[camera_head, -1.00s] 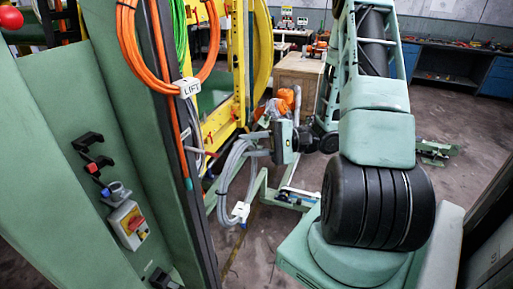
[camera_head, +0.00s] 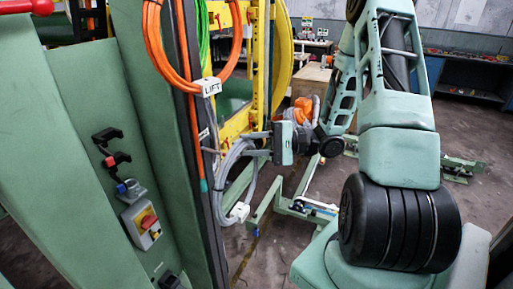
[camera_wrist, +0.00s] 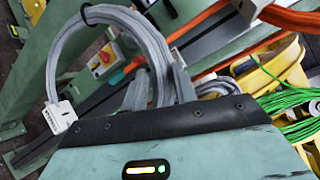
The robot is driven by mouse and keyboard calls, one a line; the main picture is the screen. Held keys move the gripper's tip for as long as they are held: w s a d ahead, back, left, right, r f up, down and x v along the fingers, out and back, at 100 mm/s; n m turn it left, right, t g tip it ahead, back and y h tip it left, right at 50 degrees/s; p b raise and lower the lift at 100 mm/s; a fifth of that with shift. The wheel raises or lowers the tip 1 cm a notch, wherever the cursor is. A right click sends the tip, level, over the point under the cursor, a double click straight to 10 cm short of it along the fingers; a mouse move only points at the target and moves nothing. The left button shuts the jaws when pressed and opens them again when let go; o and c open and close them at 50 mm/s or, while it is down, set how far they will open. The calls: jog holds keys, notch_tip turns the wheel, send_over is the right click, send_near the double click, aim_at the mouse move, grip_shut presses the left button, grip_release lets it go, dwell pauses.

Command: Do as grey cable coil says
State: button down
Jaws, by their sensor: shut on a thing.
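The grey cable coil (camera_head: 232,160) hangs from my gripper (camera_head: 256,144), in front of the green post's right edge. A white tag (camera_head: 238,212) is on its lower end; its writing is too small to read. In the wrist view the coil (camera_wrist: 78,42) loops up and left from between the fingers (camera_wrist: 160,92), bound by a black tie. The tag shows there too (camera_wrist: 58,118), seen at an angle and unreadable. My gripper is shut on the coil's strands. Part of the coil is hidden behind the gripper body.
An orange cable coil (camera_head: 155,48) with a tag reading "LIFT" (camera_head: 209,86) hangs on the post. Green cable (camera_head: 203,35) hangs beside it. A yellow frame (camera_head: 236,124) stands behind.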

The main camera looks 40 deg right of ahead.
jog(key=w+a+b, duration=0.1)
jog(key=w+a, duration=0.1)
jog(key=w, duration=0.4)
jog(key=shift+w+a+f, duration=0.25)
jog(key=shift+w, duration=0.15)
dwell(0.6)
jog(key=shift+f, duration=0.1)
dwell(0.6)
jog(key=c, duration=1)
grip_release()
jog(key=shift+f, duration=0.15)
